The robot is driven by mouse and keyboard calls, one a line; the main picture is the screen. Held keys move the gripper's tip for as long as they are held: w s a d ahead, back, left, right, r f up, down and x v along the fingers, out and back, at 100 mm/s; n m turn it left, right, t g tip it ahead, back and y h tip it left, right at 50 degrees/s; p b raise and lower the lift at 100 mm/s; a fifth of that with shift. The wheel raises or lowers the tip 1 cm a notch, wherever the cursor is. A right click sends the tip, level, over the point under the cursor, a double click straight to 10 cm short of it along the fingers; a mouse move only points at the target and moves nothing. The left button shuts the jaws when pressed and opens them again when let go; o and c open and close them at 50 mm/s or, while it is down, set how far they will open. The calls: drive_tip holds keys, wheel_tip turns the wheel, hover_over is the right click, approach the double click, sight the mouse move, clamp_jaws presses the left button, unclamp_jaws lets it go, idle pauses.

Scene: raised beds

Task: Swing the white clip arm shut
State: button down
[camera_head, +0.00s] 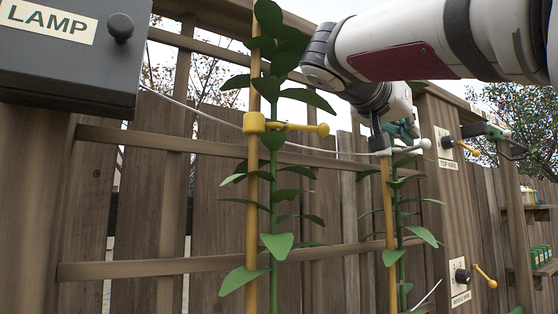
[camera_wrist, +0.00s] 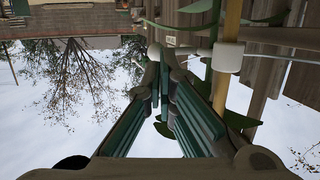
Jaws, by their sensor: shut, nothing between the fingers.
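The white clip (camera_head: 380,144) sits on the right-hand yellow stake, beside a green plant stem. Its white arm (camera_head: 412,146) sticks out to the right and ends in a round knob, so it stands open. My gripper (camera_head: 405,136) is shut and empty, just above and beside the white arm; I cannot tell if it touches. In the wrist view the gripper (camera_wrist: 158,56) has its fingertips together, left of the white clip (camera_wrist: 228,57). The arm there is partly hidden near the fingertips.
A yellow clip (camera_head: 254,123) with its arm out to the right is on the left stake (camera_head: 252,200). Leafy plants stand along a wooden trellis (camera_head: 180,267). A grey lamp box (camera_head: 65,50) is at upper left. Panels with yellow levers (camera_head: 468,146) are at right.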

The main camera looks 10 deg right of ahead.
sight(421, 143)
drive_tip(key=shift+p+x, duration=0.4)
drive_tip(key=shift+x, duration=1.25)
